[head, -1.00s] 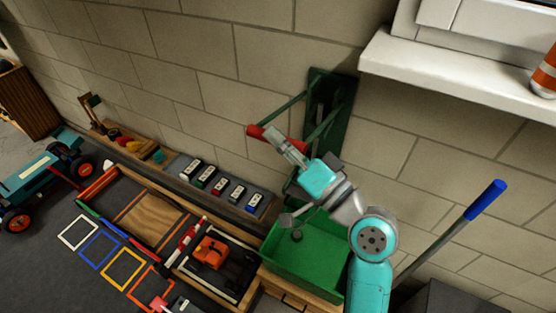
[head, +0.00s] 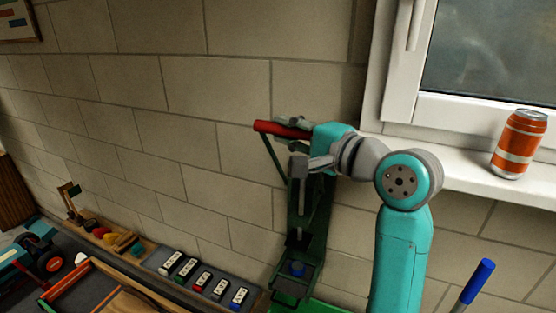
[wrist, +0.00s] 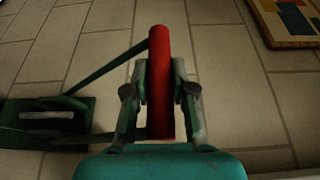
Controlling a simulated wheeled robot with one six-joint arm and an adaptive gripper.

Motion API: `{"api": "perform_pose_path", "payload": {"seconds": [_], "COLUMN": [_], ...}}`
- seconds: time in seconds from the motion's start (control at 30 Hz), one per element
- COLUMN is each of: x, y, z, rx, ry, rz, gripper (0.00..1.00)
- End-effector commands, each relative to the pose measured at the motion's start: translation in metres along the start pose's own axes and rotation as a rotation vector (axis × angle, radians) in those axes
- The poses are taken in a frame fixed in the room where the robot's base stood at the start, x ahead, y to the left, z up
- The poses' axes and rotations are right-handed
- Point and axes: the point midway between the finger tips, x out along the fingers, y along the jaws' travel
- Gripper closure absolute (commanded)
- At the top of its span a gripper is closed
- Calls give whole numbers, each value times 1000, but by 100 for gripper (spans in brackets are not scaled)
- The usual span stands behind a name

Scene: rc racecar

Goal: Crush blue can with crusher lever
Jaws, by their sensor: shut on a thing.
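The green can crusher (head: 281,287) is mounted upright on the block wall in the head view. Its lever's red handle (head: 276,129) is raised near its top. My gripper (head: 300,130) is shut around this handle. In the wrist view the red handle (wrist: 159,42) runs between the two fingers of my gripper (wrist: 160,80), with the green lever arms (wrist: 108,68) behind it. A short blue thing (head: 297,268) sits low in the crusher and may be the blue can; its full shape is too small to tell.
An orange can (head: 519,146) stands on the white window sill (head: 460,172) at right. A blue-tipped handle (head: 478,279) rises at lower right. Several small numbered blocks (head: 200,282) line a ledge at lower left.

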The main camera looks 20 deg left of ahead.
Motion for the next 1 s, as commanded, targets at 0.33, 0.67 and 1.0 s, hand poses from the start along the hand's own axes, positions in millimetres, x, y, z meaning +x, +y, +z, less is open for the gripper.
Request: {"api": "perform_pose_path", "payload": {"seconds": [0.33,0.67,1.0], "x": [14,18,18], "y": [-23,-27,-28], "z": [-34,-42,-44], "rx": [139,174,172], "ry": [-1,1,5], "rz": [55,68,66], "gripper": [100,100,60]}}
